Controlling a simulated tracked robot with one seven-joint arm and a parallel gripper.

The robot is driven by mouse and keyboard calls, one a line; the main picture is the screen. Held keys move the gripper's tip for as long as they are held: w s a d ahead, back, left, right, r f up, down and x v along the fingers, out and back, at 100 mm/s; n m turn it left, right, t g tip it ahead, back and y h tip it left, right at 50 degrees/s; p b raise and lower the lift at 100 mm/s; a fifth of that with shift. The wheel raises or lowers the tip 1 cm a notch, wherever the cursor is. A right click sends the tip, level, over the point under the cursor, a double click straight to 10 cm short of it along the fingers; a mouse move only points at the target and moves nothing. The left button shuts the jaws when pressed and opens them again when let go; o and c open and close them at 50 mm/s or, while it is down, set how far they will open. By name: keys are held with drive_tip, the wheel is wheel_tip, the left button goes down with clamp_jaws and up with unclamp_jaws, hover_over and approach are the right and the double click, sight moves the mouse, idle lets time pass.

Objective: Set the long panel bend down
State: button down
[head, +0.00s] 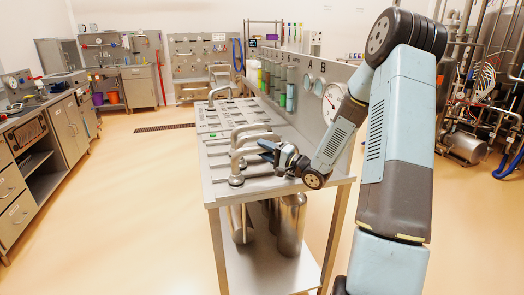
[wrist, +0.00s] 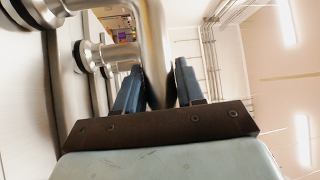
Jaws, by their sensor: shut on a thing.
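The long panel bend (wrist: 157,50) is a shiny steel tube, gripped between the two blue fingers in the wrist view. In the head view the nearest bend (head: 237,163) on the panel table appears to be this one, its arch running right to my gripper. My gripper (head: 268,151) is shut on it just above the near end of the table; in the wrist view its fingers (wrist: 157,88) stand on either side of the tube. The fingers hide part of the tube. I cannot tell whether its ends rest on the panel (head: 211,166).
Other steel bends (head: 251,129) stand just behind on the panel. A grey backboard with a round gauge (head: 333,103) and coloured cylinders (head: 282,86) runs along the table's right side. Steel vessels (head: 291,225) stand on the lower shelf. Floor to the left is clear.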

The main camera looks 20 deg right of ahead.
drive_tip(key=c, duration=0.7)
unclamp_jaws()
